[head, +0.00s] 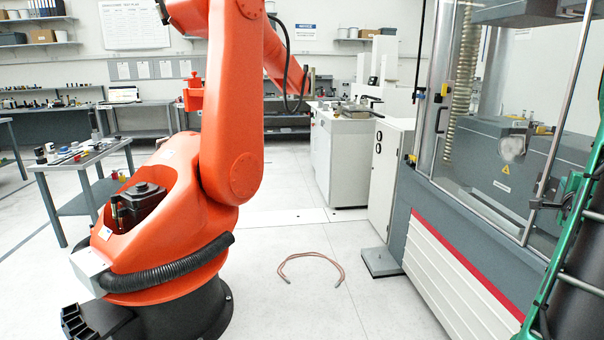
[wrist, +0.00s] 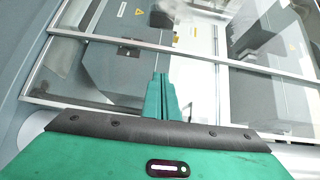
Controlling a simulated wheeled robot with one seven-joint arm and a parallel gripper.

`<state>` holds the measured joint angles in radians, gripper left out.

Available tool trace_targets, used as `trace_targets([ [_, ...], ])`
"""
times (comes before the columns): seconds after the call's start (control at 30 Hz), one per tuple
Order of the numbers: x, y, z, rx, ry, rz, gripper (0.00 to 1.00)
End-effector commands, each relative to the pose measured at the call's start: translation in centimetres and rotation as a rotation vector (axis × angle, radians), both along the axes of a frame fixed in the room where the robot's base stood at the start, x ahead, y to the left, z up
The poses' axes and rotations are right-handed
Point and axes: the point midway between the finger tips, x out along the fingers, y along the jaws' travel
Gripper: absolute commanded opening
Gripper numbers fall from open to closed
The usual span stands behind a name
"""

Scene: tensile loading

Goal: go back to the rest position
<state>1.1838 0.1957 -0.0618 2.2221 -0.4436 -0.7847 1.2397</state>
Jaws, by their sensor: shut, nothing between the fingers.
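My gripper (wrist: 161,80) shows in the wrist view as a green body with a dark front edge and two narrow green fingers. The fingers are together with no visible gap, and I see nothing held. They point toward a framed glass panel (wrist: 95,70) of the testing machine; I cannot tell how far apart they are. The fingertips do not show clearly in the head view. The testing machine (head: 470,255), grey with a red stripe, stands at the right there.
A large orange robot arm (head: 228,120) on a black base fills the left-centre. A reddish cable loop (head: 312,257) lies on the floor. White cabinets (head: 341,155) stand behind it, and a side table (head: 85,155) is at the left. The floor around the cable is open.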

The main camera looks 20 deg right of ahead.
Motion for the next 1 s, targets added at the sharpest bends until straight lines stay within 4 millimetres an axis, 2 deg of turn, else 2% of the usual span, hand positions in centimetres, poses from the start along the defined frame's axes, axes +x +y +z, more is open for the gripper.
trace_targets([
  [0.07, 1.4, 1.7, -0.5, 0.004, 0.069, 0.036, 0.0],
  [0.17, 3.5, 5.4, -2.0, 0.013, 0.231, 0.111, 0.0],
  [0.3, 5.6, 12.4, -4.9, 0.016, 0.528, 0.261, 0.0],
  [0.47, 5.0, 20.7, -8.4, 0.006, 0.853, 0.453, 0.0],
  [0.6, 2.4, 27.8, -11.0, -0.007, 1.11, 0.644, 0.0],
  [0.67, 0.8, 30.6, -11.9, -0.014, 1.215, 0.732, 0.0],
  [0.8, -4.0, 37.1, -13.8, -0.028, 1.433, 0.958, 0.0],
  [0.9, -7.9, 41.1, -14.7, -0.037, 1.561, 1.126, 0.0],
  [1.0, -11.4, 44.1, -15.1, -0.041, 1.656, 1.277, 0.0],
])
